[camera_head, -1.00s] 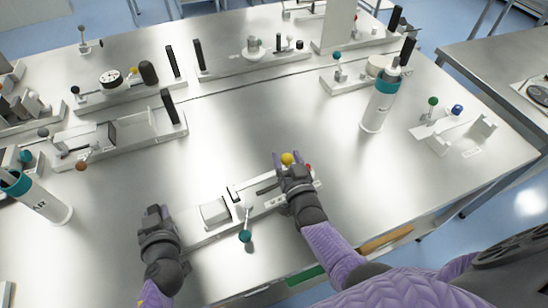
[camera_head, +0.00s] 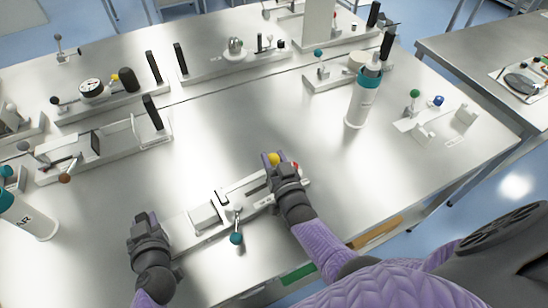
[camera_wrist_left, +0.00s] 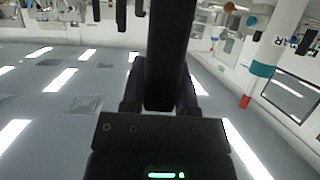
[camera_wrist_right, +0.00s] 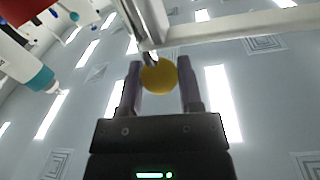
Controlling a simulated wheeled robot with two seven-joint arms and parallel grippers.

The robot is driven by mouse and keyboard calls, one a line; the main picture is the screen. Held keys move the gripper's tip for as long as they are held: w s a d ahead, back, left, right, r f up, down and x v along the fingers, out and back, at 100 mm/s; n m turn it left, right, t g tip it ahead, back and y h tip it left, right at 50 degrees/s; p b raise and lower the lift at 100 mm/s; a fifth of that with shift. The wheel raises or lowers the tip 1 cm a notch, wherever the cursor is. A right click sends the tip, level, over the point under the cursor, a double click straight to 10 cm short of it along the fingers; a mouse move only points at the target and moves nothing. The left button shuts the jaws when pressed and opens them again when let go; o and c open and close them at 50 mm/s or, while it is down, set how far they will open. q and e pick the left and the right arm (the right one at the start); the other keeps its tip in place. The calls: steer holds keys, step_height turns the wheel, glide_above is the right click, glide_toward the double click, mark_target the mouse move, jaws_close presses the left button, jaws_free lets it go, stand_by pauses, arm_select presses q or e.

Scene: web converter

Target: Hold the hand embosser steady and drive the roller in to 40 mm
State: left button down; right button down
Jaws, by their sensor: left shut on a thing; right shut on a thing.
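The hand embosser (camera_head: 180,228) is a long white fixture lying at a slant near the table's front edge. It has a pale block (camera_head: 203,215), a slotted rail and a teal-ball lever (camera_head: 236,238) pointing toward the front. My left gripper (camera_head: 148,218) is at its left end, shut on a black upright handle (camera_wrist_left: 168,45), which its own hand mostly hides in the head view. My right gripper (camera_head: 275,163) is at the right end, shut on a yellow ball knob (camera_wrist_right: 158,77). The roller and any scale reading cannot be made out.
A red part (camera_head: 295,167) shows beside my right gripper. A white bottle with a teal band (camera_head: 357,105) stands behind and to the right. Another bottle (camera_head: 28,218) is at the left edge. Several fixtures line the back. The table middle is clear.

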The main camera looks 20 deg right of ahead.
mark_target(260, 175)
arm_select(q)
steer(key=shift+s+d+f, duration=0.1)
steer(key=shift+s+f, duration=0.25)
steer(key=shift+f, duration=0.15)
arm_select(e)
steer(key=shift+a, duration=0.15)
steer(key=shift+s+a, duration=0.15)
steer(key=shift+a, duration=0.8)
steer(key=shift+s+a, duration=0.1)
steer(key=shift+a, duration=0.85)
steer(key=shift+c, duration=1.4)
jaws_free()
steer(key=s+a, duration=0.1)
steer(key=s, duration=1.1)
arm_select(q)
steer(key=shift+w+r, duration=0.2)
steer(key=shift+r, duration=0.1)
arm_select(e)
steer(key=shift+w+r, duration=0.1)
